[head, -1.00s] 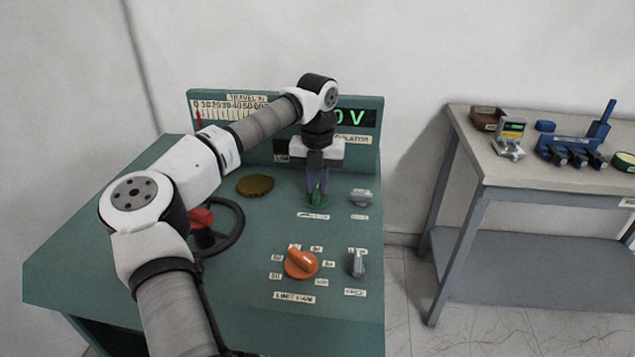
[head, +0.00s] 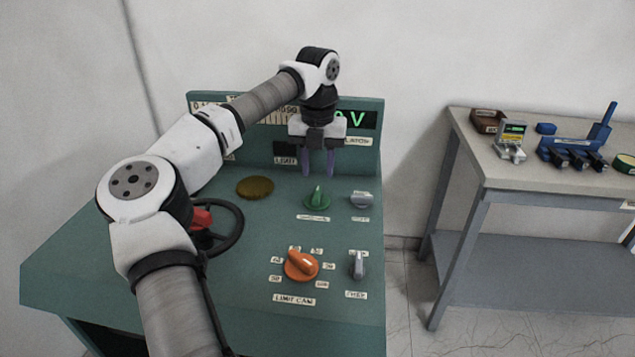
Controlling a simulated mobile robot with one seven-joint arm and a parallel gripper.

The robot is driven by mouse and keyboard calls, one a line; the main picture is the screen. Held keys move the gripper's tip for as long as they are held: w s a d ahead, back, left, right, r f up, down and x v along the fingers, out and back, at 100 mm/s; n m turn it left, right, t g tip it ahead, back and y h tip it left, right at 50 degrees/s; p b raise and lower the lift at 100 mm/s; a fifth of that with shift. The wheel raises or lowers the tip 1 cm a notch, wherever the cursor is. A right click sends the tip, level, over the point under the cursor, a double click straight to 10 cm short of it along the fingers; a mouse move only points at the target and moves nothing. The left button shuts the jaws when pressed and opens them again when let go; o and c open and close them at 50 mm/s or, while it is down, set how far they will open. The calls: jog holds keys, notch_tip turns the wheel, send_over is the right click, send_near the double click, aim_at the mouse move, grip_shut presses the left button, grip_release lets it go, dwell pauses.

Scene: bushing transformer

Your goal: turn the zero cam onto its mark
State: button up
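A green knob (head: 317,199) stands on the sloping desk panel, with its grip ridge pointing roughly toward the back. The label below it (head: 313,218) is too blurred to read; it may be the zero cam. My gripper (head: 319,174) is above and behind the green knob in the picture, pointing down. Its two purple fingers are apart with nothing between them, and clear of the knob. An orange knob (head: 301,265) labelled LIMIT CAM sits nearer the front, its pointer tilted to the upper left.
Grey knobs (head: 361,200) and (head: 357,264) stand close on the right of the panel. A brass scalloped disc (head: 255,187) and a black handwheel (head: 235,225) are on the left. The upright display board (head: 372,160) is close behind my gripper. A side bench (head: 470,150) holds tools.

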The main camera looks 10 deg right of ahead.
aim_at(318, 189)
notch_tip(318, 189, up, 9)
jog(key=shift+f, duration=0.15)
dwell(0.4)
